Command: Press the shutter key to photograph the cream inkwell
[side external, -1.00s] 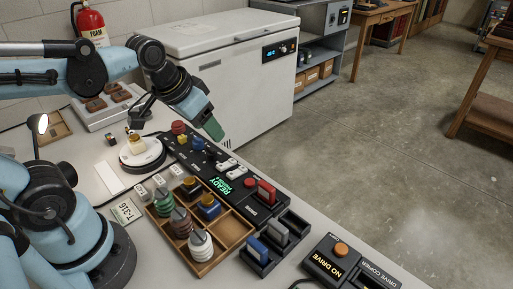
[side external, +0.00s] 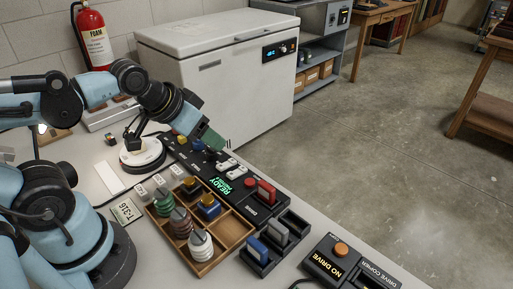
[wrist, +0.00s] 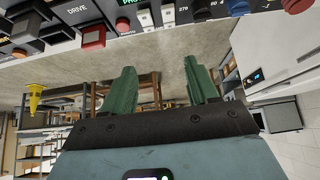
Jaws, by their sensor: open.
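The black control panel (side external: 240,199) has a green READY display and several keys. My gripper (side external: 218,146) is open and empty, tilted down above the panel's far edge, apart from the red key. Its green fingers (wrist: 160,75) show spread in the wrist view.
A wooden tray (side external: 238,232) holds several striped and gold-capped pieces. A red drive (side external: 266,190) stands upright in the panel, and a black rack (side external: 262,262) with drives is in front. The NO DRIVE box (side external: 325,264) is at right. A white freezer (side external: 215,75) stands behind.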

